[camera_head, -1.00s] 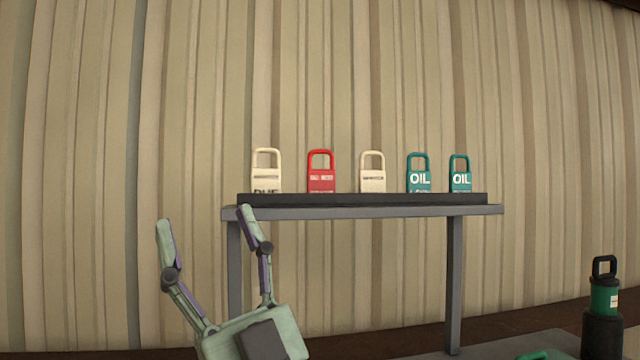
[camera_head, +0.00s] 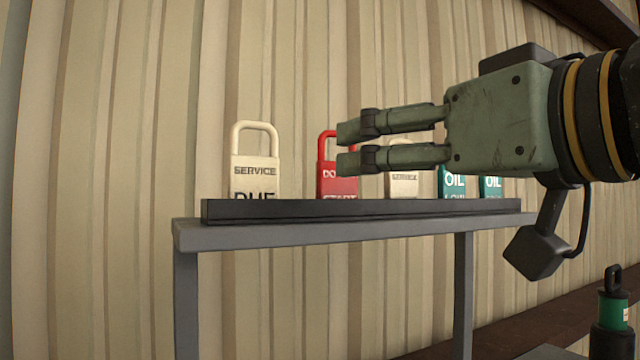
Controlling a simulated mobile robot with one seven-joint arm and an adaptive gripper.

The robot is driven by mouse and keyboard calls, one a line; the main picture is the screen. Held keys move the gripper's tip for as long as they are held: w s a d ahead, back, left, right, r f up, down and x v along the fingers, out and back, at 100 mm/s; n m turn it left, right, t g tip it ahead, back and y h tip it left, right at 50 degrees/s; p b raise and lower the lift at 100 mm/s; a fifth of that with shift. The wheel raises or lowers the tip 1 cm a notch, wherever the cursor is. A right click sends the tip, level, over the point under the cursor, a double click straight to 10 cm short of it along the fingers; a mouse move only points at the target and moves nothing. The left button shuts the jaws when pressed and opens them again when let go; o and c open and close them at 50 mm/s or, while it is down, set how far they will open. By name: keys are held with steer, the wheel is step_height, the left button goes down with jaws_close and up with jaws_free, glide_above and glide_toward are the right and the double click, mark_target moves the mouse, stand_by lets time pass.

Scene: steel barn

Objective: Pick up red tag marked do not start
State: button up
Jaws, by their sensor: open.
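The red tag (camera_head: 338,187) stands upright on the dark ledge of a grey table, between two cream tags. Its white lettering reads in part "DO" and "START"; the rest is hidden behind my gripper. My gripper (camera_head: 348,147) comes in from the right, with its two fingertips one above the other in front of the red tag's loop and upper body. The fingers are open with a narrow gap and hold nothing. I cannot tell how far the fingertips are from the tag in depth.
A cream "SERVICE DUE" tag (camera_head: 256,172) stands left of the red one. Another cream tag (camera_head: 403,184) and two green "OIL" tags (camera_head: 454,184) stand to the right, partly covered by my gripper. The dark ledge (camera_head: 300,208) lies along the grey table (camera_head: 260,235). A corrugated wall is behind.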

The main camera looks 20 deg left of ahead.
mark_target(328, 185)
steer(key=shift+f+p+x, duration=0.15)
steer(key=shift+p+x, duration=0.45)
steer(key=shift+x, duration=1.15)
steer(key=shift+f+p+x, duration=0.15)
steer(key=shift+p+x, duration=0.4)
steer(key=shift+x, duration=1.2)
steer(key=shift+f+p+x, duration=0.15)
steer(key=shift+p+x, duration=0.45)
steer(key=shift+x, duration=1.15)
steer(key=shift+c, duration=0.2)
steer(key=c, duration=1.1)
